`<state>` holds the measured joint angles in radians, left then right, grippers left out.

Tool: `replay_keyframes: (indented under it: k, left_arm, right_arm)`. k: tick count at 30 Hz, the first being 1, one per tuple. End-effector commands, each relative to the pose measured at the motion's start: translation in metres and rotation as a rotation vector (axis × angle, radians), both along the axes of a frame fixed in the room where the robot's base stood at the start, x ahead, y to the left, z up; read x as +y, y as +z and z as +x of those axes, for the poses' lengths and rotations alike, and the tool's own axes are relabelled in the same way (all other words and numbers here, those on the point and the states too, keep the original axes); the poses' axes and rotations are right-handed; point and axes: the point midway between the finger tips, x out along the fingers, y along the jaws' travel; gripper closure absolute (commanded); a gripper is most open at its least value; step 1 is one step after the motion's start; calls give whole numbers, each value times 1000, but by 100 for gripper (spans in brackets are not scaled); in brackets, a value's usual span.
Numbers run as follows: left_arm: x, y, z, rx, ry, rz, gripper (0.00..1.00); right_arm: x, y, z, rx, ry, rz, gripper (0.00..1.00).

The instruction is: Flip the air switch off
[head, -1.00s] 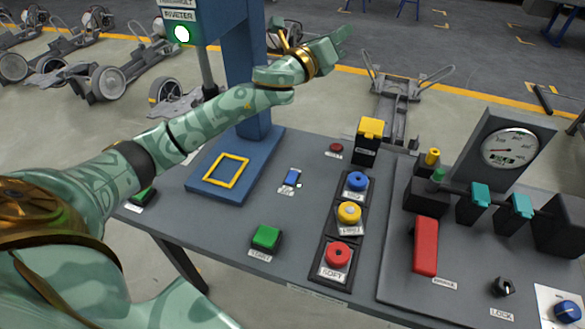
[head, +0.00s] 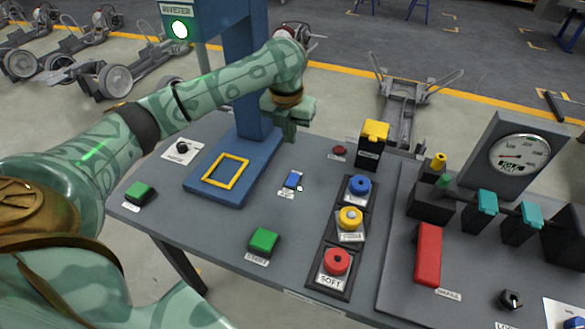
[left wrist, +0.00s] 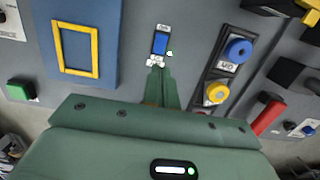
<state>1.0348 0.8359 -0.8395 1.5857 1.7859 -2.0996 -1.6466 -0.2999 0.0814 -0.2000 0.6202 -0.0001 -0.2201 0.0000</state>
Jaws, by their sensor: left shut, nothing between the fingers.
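A small blue rocker switch (head: 292,180) with white labels sits on the grey bench top, between the blue press base and the column of round buttons. I take it for the air switch; its label is too small to read surely. It also shows in the left wrist view (left wrist: 160,43), with a small lit spot beside its lower right. My left gripper (head: 290,133) points down over the bench, behind the switch in the head view. Its fingers are shut and empty. In the left wrist view the fingertips (left wrist: 161,73) appear just below the switch; contact cannot be told. My right gripper is not in view.
A blue press base with a yellow frame (head: 226,172) stands left of the switch. Blue (head: 359,187), yellow and red round buttons stand to its right. A green button (head: 264,240) is in front. A yellow-topped black box (head: 373,132) is behind right.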

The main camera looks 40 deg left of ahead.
Motion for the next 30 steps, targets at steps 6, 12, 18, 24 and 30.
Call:
replay_keyframes:
  k: [6, 12, 18, 24, 30]
  left_arm:
    - [0, 0, 0, 0, -10, 4, 100]
    - [0, -6, 1, 1, -9, 3, 100]
    - [1, -41, 4, 4, -8, 3, 100]
    - [2, -86, 9, 7, -8, 1, 100]
    - [3, -122, 14, 4, -8, 2, 100]
  right_arm:
    - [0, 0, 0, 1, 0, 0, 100]
    - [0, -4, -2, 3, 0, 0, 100]
    - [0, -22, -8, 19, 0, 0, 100]
    - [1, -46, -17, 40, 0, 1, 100]
    - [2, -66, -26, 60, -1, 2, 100]
